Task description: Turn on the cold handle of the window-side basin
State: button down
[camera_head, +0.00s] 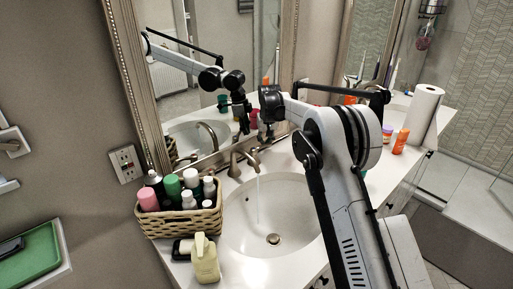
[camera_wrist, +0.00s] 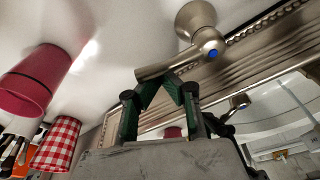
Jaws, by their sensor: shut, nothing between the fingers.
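The blue-dotted cold handle (camera_wrist: 200,45) is brushed metal, and its lever points left and down in the wrist view. My gripper (camera_wrist: 166,82) is shut and empty, with its dark green fingertips close together at the lever; I cannot tell whether they touch it. In the head view, the white basin (camera_head: 240,238) lies in the counter, with a metal faucet (camera_head: 248,158) behind it. A thin stream of water (camera_head: 257,200) falls into the basin. My arm covers the basin's right side, and the cold handle is not clear there.
A wicker basket (camera_head: 180,222) of bottles and a pale soap bottle (camera_head: 205,258) stand left of the basin. A red cup (camera_wrist: 27,80) and a checkered cup (camera_wrist: 58,142) stand left in the wrist view. A framed mirror (camera_head: 200,85) rises behind the faucet.

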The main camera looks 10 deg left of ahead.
jog(key=shift+s+d, duration=0.35)
jog(key=shift+s, duration=0.2)
jog(key=shift+w+a+r, duration=0.1)
jog(key=shift+w+a, duration=0.05)
jog(key=shift+w, duration=0.5)
notch_tip(320, 180, up, 7)
jog(key=p, duration=0.1)
jog(key=shift+p, duration=0.35)
